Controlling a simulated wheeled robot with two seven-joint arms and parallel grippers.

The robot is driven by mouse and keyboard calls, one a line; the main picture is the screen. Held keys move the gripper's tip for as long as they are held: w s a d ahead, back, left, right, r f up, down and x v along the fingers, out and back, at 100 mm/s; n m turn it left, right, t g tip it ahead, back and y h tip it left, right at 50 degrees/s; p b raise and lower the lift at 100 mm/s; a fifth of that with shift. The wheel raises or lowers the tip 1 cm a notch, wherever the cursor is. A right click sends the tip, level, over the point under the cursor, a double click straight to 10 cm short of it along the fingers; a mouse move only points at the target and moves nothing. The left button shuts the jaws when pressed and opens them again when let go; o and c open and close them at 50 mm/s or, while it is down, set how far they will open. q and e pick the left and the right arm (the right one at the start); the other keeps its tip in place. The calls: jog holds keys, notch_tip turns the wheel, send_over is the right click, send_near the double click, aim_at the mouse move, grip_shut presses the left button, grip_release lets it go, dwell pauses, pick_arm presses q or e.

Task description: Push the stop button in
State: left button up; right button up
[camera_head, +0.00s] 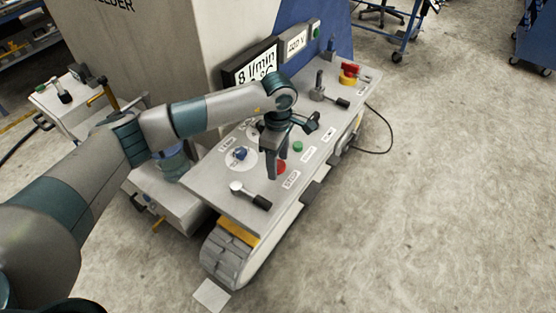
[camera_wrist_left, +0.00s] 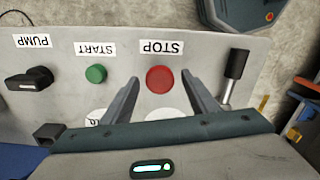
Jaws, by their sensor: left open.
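The stop button is a round red button (camera_head: 281,167) on the grey sloping panel, partly behind my left gripper in the head view. In the left wrist view the red stop button (camera_wrist_left: 160,79) sits beside the label STOP and lies between the two fingers. My left gripper (camera_head: 272,172) points down over the panel, close to the button; its fingers are apart and empty in the left wrist view (camera_wrist_left: 160,95). I cannot tell whether a fingertip touches the panel. My right gripper is not in view.
A green start button (camera_head: 297,146) is beside the stop button. A lever with a white knob (camera_head: 236,187) and black handle is near the panel's front end. A blue knob (camera_head: 240,153) and a red-and-yellow switch (camera_head: 349,72) are on the panel. Open floor (camera_head: 450,190) lies right.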

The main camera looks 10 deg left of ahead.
pick_arm(q)
jog(key=shift+r, duration=0.1)
jog(key=shift+w+r+b, duration=0.1)
jog(key=shift+r+b, duration=0.35)
jog(key=shift+r, duration=0.3)
notch_tip(320, 180, up, 16)
jog(key=b, duration=0.5)
jog(key=shift+f, duration=0.15)
